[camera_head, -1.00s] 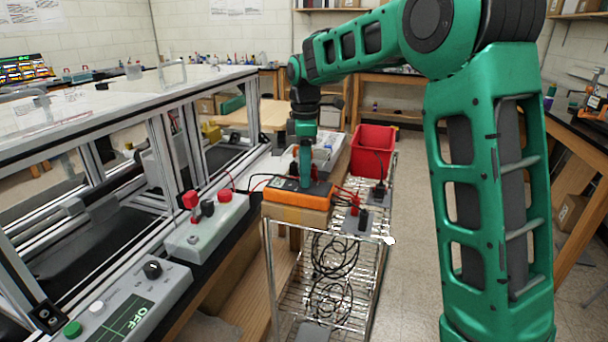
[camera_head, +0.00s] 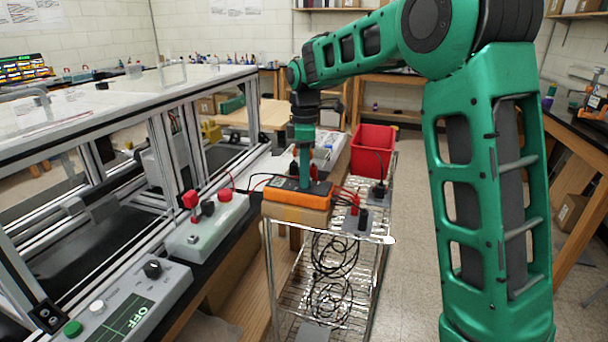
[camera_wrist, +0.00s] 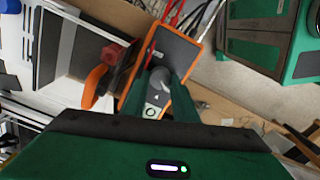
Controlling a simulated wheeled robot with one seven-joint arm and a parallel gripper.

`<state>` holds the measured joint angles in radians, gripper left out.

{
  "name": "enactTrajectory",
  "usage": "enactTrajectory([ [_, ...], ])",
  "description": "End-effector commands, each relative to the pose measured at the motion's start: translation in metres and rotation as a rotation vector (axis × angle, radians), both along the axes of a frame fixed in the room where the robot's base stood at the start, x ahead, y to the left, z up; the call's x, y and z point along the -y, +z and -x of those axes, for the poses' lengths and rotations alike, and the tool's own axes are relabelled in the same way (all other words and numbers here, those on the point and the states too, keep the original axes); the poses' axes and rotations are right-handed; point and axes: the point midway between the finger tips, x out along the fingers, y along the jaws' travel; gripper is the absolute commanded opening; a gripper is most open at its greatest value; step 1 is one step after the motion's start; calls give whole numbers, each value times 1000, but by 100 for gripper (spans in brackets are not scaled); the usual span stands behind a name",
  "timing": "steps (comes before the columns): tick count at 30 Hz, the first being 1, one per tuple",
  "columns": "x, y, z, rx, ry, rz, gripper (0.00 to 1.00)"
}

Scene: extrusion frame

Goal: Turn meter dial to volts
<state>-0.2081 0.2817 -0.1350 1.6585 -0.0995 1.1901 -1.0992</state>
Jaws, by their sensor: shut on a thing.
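The orange meter (camera_head: 297,196) lies on a brown cardboard box on top of the wire cart. My gripper (camera_head: 304,182) reaches down onto the meter's top face from above. In the wrist view the meter (camera_wrist: 186,52) shows its dark face and orange rim, and my gripper's two green fingers (camera_wrist: 158,88) are closed around the grey round dial (camera_wrist: 157,82). A white mark shows on the dial. The setting the dial points to is too small to read.
The wire cart (camera_head: 385,240) carries a red bin (camera_head: 372,150), red and black leads and small grey plates. A grey control box with a red button (camera_head: 226,195) stands left of the meter.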

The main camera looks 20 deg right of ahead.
Motion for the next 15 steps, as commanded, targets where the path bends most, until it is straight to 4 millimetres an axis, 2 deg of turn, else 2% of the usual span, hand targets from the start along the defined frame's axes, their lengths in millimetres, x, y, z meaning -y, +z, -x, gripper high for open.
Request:
enactTrajectory([
  [15,2,1,-1,1,-337,0,3],
])
